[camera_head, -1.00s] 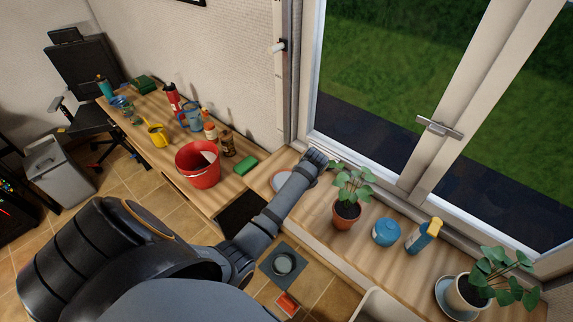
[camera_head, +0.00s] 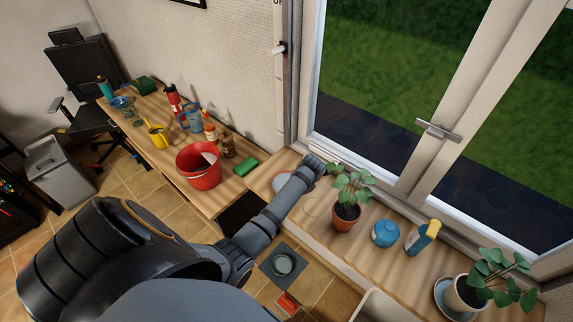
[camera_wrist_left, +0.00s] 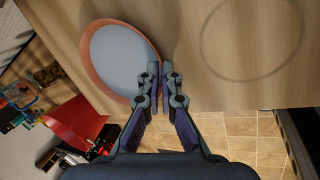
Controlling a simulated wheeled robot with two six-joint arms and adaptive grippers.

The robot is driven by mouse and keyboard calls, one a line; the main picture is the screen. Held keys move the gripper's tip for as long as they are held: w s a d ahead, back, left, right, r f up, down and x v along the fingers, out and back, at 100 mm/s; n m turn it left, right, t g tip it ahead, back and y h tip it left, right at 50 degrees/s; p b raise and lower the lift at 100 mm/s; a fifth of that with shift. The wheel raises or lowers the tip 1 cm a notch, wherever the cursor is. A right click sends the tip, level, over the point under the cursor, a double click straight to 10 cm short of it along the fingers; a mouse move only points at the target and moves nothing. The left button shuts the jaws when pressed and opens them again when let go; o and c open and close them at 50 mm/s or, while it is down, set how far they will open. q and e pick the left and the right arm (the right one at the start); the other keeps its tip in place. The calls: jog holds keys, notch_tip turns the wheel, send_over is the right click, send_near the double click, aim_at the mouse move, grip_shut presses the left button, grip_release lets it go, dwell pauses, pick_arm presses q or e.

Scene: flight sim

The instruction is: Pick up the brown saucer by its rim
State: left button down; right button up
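The brown saucer (camera_wrist_left: 96,32) lies on the wooden sill at the upper left of the left wrist view, with an orange-brown rim and a grey inside. In the head view it shows (camera_head: 281,182) partly behind my left arm. My left gripper (camera_wrist_left: 161,70) is at the saucer's right rim, with one finger over the inner side and the other just outside. The fingertips are almost together with the thin rim between them. The head view shows the left gripper (camera_head: 316,160) from behind, its fingers hidden. My right gripper is not in view.
A round ring mark (camera_wrist_left: 251,38) is on the bare wood beside the saucer. A potted plant (camera_head: 346,216), a blue pot (camera_head: 386,233) and a spray bottle (camera_head: 422,237) stand further right on the sill. A red bucket (camera_head: 199,166) and green sponge (camera_head: 245,166) are left.

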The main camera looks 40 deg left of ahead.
pick_arm(q)
jog(key=shift+r, duration=0.1)
jog(key=shift+r+b, duration=0.7)
jog(key=shift+r, duration=0.1)
jog(key=s+a+r, duration=0.1)
jog(key=s+r, duration=1)
jog(key=s, duration=0.2)
jog(key=shift+s, duration=0.4)
jog(key=shift+r, duration=0.1)
